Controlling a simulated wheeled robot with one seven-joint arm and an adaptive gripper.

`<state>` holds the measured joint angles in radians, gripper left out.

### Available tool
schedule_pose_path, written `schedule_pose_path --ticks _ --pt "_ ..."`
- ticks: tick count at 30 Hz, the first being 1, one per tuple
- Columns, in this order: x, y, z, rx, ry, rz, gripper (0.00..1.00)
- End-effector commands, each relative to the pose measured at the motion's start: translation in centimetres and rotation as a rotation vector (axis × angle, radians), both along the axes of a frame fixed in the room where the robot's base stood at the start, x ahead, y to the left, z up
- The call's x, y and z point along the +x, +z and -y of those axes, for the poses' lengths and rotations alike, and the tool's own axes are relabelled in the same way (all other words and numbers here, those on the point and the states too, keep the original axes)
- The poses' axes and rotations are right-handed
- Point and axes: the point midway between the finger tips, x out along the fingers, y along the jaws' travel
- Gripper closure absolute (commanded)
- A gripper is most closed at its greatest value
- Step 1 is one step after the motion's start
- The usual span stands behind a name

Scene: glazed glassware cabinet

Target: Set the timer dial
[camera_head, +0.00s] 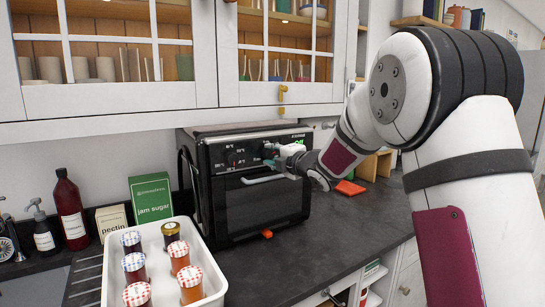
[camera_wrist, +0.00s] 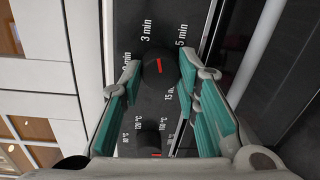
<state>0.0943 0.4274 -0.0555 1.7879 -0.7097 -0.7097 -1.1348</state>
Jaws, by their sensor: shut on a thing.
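The timer dial (camera_wrist: 153,82) is a round black knob with a red pointer mark, ringed by minute labels, in the upper middle of the wrist view. The labels "3 min", "5 min" and "15 min" are readable around it. My gripper (camera_wrist: 159,76) has its teal-padded fingers on either side of the dial and is shut on it. In the head view my gripper (camera_head: 272,159) is at the control panel of the black oven (camera_head: 250,203), and the fingers and wrist hide the dial there.
A second dial (camera_wrist: 153,138) with temperature labels is close by on the panel. The oven's door handle (camera_head: 263,179) is just below my gripper. A white tray (camera_head: 215,289) of lidded jars stands in front of the oven at the left.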

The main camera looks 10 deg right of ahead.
Motion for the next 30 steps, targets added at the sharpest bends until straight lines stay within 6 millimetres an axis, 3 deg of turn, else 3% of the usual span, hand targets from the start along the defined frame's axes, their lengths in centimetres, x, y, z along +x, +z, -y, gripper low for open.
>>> schedule_pose_path --ticks 30 --pt "-0.02 -0.17 0.37 0.919 -0.004 -0.301 0.98"
